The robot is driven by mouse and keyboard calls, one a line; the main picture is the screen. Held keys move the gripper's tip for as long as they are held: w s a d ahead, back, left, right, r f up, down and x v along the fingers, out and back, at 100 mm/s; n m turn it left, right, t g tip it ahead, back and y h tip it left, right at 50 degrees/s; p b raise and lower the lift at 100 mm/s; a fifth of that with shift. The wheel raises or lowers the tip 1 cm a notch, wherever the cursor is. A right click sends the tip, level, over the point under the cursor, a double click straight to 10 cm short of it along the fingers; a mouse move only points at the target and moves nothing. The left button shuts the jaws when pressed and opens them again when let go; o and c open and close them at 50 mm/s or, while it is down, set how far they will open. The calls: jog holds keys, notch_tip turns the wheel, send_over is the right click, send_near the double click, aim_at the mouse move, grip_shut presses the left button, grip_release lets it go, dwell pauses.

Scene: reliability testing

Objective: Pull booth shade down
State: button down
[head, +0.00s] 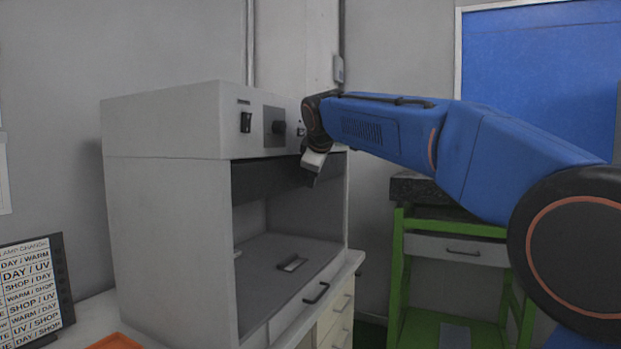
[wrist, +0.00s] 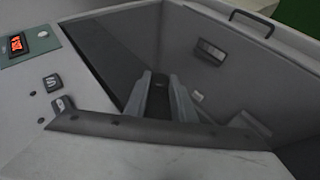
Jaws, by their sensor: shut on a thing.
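The grey booth (head: 165,210) stands with its front largely open. Its dark shade (head: 262,180) hangs as a short strip across the top of the opening, under the control panel. My gripper (head: 314,178) is at the right part of this strip, pointing down, and partly hides it. In the wrist view, my gripper (wrist: 158,88) has its two grey fingers close together with a dark piece between them. It is shut on this piece, which looks like part of the shade; the exact contact is hard to see.
The booth floor (head: 265,285) carries a small flat item (head: 292,263). A drawer handle (head: 316,293) sits below the opening. A green-framed stand (head: 398,265) is to the right, and a lamp chart (head: 30,285) is at the left.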

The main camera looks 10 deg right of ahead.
jog(key=shift+s+d+r, duration=0.1)
jog(key=shift+d, duration=0.05)
dwell(0.4)
jog(key=c, duration=1.5)
grip_release()
jog(key=shift+s+r, duration=0.1)
jog(key=v, duration=1.7)
jog(key=shift+a+r, duration=0.3)
